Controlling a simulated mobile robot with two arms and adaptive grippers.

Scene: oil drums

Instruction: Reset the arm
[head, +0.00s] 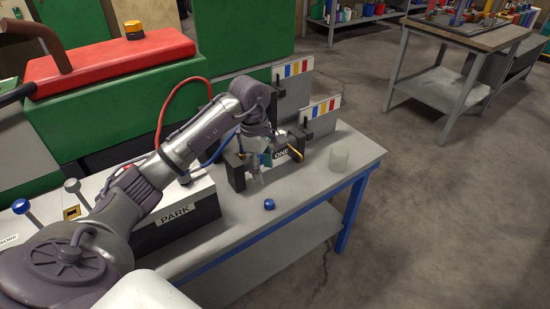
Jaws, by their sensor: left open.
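My left arm reaches in from the left over the grey workbench (305,190). My left gripper (276,150) is open, above a dark holder labelled ONE (283,155) near the back of the bench. It partly hides the holder. A clear, narrow vessel (257,172) shows just below the gripper; I cannot tell whether they touch. A box labelled PARK (176,218), with a pale top and dark front, stands left of the holder, partly behind my arm. My right gripper is not in view.
A small blue cap (269,204) lies near the bench's front edge. Upright grey panels with coloured stripes (318,109) rise behind. A blue-knobbed lever (21,206) stands far left.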

